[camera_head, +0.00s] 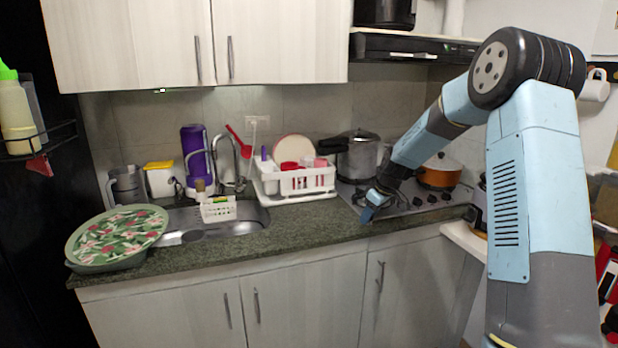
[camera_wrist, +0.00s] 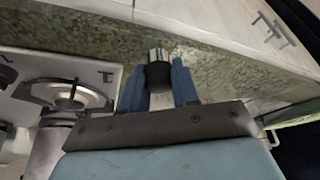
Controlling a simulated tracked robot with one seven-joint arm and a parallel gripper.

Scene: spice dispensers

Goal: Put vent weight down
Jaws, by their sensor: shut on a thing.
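The vent weight (camera_wrist: 157,72) is a small piece with a silvery top and a black lower part. In the wrist view it sits between the two blue fingers of my gripper (camera_wrist: 158,86), which is shut on it. Behind it in that view is the green speckled counter (camera_wrist: 215,65). Whether the weight touches the counter is not clear.
The stove (camera_head: 425,195) carries an orange pot (camera_head: 438,175) and a silver pressure cooker (camera_head: 357,157). A white dish rack (camera_head: 300,182) stands left of the stove. Further left are the sink (camera_head: 215,224) and a leaf-patterned tray (camera_head: 115,232). The counter front between sink and stove is clear.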

